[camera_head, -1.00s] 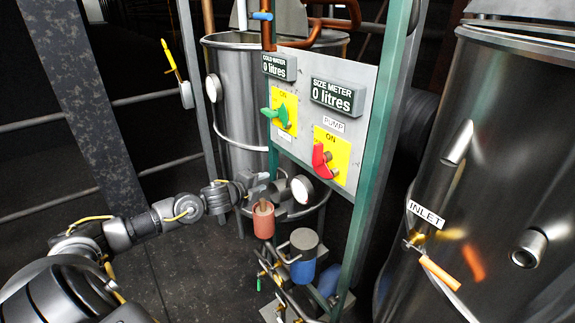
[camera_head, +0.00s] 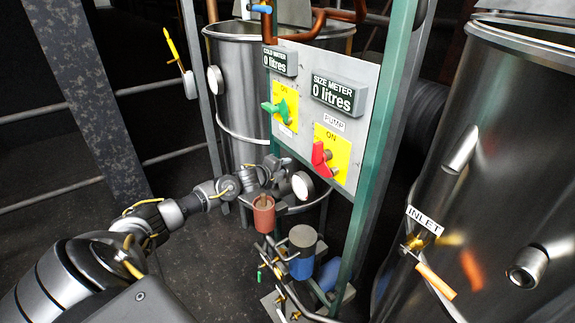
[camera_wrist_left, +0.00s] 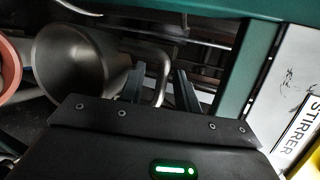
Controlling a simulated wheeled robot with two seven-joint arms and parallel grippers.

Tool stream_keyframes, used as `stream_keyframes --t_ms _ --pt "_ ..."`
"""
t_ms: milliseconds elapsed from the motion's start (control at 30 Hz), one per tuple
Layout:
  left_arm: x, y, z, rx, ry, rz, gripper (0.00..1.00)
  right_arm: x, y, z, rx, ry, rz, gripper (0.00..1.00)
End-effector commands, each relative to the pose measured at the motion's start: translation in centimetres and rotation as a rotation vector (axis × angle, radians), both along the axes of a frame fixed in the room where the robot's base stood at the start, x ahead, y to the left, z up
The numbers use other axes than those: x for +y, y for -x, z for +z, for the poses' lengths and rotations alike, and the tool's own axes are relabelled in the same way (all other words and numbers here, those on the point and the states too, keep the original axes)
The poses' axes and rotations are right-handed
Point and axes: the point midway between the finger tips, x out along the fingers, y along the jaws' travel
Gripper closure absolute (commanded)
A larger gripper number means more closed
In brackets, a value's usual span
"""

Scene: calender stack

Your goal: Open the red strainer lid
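The red strainer (camera_head: 264,215) is a small red cup low on the pipework, left of the green frame. Its top looks open, with a brownish part inside. A red rim (camera_wrist_left: 10,72) shows at the left edge of the left wrist view. Beside it is a grey metal cup-shaped part (camera_wrist_left: 78,62); I cannot tell whether this is the lid. My left gripper (camera_head: 277,172) is just above and right of the strainer. In the wrist view its two fingers (camera_wrist_left: 160,88) are apart, with a bent grey bar between or behind them; contact is unclear. My right gripper is not in view.
A white round gauge (camera_head: 302,185) is close to the right of the left gripper. The panel (camera_head: 330,78) with green and red switches stands above. A blue-bodied pump (camera_head: 302,262) is below right. Steel tanks stand behind and at right (camera_head: 490,180).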

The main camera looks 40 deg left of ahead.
Motion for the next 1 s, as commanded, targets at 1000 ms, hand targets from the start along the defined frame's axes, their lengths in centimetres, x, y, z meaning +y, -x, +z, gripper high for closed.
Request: stream_keyframes --t_ms 1000 --pt "0.0 -1.9 -0.7 0.001 -0.001 -0.001 1.0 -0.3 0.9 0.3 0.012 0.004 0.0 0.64"
